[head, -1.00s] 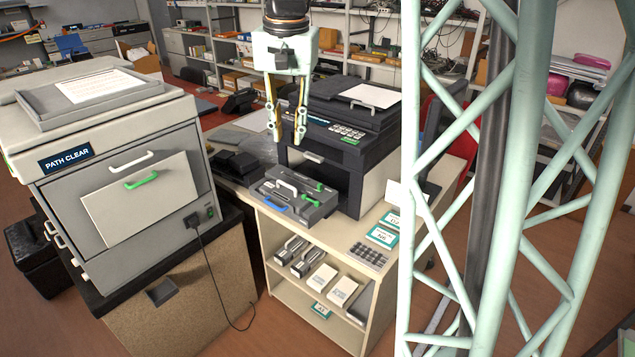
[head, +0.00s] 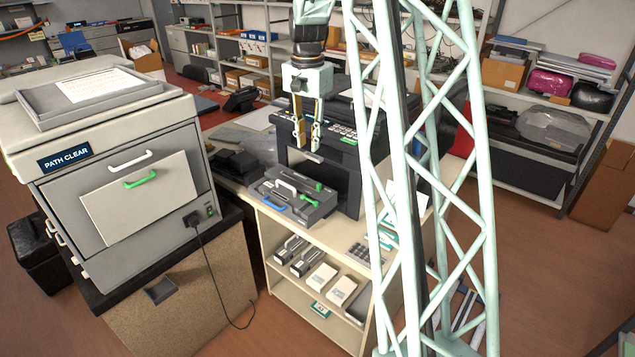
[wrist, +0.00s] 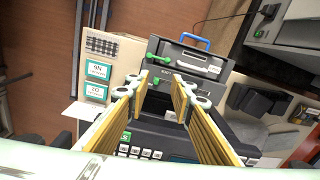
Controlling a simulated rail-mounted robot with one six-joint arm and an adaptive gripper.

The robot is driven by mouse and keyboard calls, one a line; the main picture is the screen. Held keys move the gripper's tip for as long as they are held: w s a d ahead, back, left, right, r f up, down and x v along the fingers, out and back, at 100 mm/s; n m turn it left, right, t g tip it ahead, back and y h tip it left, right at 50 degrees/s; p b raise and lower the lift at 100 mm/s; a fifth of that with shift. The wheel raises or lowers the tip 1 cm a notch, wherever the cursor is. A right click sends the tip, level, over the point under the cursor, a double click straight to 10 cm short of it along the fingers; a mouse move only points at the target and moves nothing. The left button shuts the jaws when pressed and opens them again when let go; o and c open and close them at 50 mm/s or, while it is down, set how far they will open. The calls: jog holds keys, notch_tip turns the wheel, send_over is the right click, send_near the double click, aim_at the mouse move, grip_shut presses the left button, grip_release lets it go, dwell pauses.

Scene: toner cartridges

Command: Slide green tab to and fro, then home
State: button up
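A dark grey cartridge unit (head: 318,211) lies on the light bench, with a blue handle (head: 273,207) and a white handle at its side. It shows at the top of the wrist view (wrist: 205,55). It carries a green tab (head: 309,197) at its front and a smaller green piece (head: 319,187) behind.
A dark printer (head: 345,165) stands close behind the unit. A large grey machine (head: 100,130) with a green handle (head: 141,180) is at left. Teal-labelled cards (wrist: 97,70) and a grey keypad-like block (wrist: 102,46) lie beside the unit.

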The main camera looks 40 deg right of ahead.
jog(key=m, duration=0.2)
send_over(319, 184)
notch_tip(319, 184, down, 7)
jog(key=shift+r, duration=0.1)
jog(key=shift+f+b, duration=0.55)
jog(key=shift+f, duration=6.3)
jog(key=shift+c, duration=0.2)
grip_shut()
